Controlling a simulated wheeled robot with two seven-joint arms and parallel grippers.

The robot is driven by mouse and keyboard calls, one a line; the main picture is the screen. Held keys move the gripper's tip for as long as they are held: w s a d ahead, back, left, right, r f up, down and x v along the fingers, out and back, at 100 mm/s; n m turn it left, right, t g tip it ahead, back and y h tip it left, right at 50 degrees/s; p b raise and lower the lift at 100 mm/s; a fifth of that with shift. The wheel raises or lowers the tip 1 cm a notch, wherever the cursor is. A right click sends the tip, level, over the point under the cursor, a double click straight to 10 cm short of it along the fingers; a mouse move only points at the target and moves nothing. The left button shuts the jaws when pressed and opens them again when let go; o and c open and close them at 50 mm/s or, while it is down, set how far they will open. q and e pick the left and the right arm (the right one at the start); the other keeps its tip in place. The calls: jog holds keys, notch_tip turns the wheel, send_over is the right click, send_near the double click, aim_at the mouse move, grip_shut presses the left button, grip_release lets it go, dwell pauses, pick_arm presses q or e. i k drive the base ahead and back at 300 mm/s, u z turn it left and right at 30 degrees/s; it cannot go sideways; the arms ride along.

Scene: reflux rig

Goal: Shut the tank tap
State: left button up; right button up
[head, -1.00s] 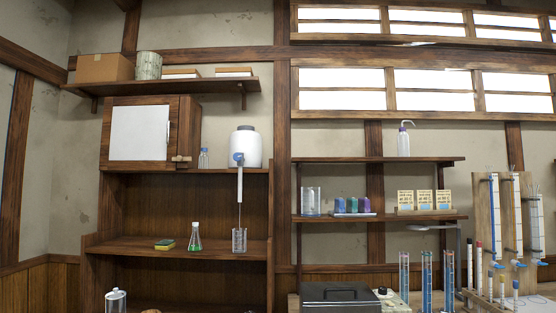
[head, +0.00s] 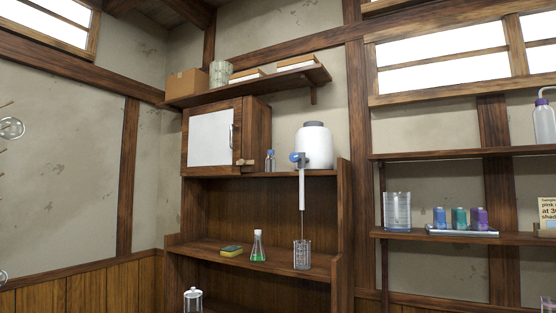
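The tank is a white rounded container (head: 314,147) with a dark lid, standing on the shelf top right of the wooden cabinet. Its blue tap (head: 298,158) is at the tank's lower left front. A white tube (head: 302,188) hangs down from the tap, and a thin stream or line runs from it down to a glass beaker (head: 302,256) on the lower shelf. The tap handle is too small to read its position clearly. Neither of my grippers shows in the head view.
A conical flask with green liquid (head: 258,247) and a yellow-green sponge (head: 231,251) stand left of the beaker. A small blue-capped bottle (head: 270,161) stands left of the tank. A wooden cabinet (head: 211,137) is further left. Shelves with coloured jars (head: 459,217) are at right.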

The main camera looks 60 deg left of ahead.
aim_at(294, 156)
jog(key=u, duration=0.5)
jog(key=i, duration=0.7)
jog(key=u, duration=0.55)
